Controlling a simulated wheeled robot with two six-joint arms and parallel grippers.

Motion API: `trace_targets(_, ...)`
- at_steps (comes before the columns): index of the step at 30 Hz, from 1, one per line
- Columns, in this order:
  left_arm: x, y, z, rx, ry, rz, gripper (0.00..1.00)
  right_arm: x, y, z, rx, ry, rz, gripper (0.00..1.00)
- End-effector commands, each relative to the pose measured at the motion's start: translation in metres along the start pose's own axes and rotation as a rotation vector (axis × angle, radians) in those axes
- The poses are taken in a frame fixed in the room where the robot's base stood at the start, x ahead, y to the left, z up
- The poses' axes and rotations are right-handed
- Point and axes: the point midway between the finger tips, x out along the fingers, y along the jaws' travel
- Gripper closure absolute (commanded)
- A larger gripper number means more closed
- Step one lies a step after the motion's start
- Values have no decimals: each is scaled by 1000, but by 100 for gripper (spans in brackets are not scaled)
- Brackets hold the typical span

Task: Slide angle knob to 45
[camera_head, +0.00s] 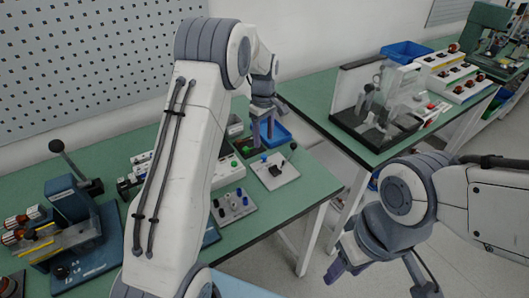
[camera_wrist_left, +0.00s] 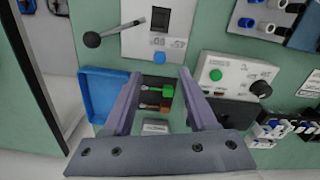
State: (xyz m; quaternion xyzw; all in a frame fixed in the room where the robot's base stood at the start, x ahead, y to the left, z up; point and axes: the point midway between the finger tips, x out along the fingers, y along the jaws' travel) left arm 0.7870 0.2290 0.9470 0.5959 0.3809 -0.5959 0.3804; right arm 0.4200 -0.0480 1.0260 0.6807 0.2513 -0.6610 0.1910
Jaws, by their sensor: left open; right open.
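No marked angle scale or "45" is readable, so I cannot tell which knob is the angle knob. A white plate (camera_head: 277,174) on the green bench carries a lever with a black ball knob (camera_head: 294,146); the plate (camera_wrist_left: 143,42) and ball knob (camera_wrist_left: 91,40) also show in the left wrist view. A white control box (camera_wrist_left: 235,72) has a green button and a black round knob (camera_wrist_left: 260,88). My left gripper (camera_wrist_left: 160,103) is open. Its fingers frame a dark holder with green and brown pieces (camera_wrist_left: 154,89); contact is unclear. My right gripper (camera_head: 380,278) is open over the floor, away from the bench.
A blue tray (camera_wrist_left: 103,91) lies beside my left fingers. A plate with several small knobs (camera_head: 234,206) and a blue machine with a lever (camera_head: 75,213) stand on the near bench. A second bench at right holds a clear-walled fixture (camera_head: 372,105).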

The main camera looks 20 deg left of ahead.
Motion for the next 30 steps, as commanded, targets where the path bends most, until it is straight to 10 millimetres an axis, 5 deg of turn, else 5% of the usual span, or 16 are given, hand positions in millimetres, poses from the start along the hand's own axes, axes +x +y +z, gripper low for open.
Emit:
trace_targets(12, 66, 0, 2, 4, -2, -2, 42, -7, 0, 0, 0, 0, 0, 50)
trace_targets(23, 72, 0, 1, 4, 0, 1, 42, -7, 0, 0, 0, 0, 0, 50)
trace_targets(28, 72, 0, 1, 4, 0, 1, 99, -7, 0, 0, 0, 0, 0, 50)
trace_targets(30, 72, 0, 1, 4, 0, 1, 100, -7, 0, 0, 0, 0, 0, 50)
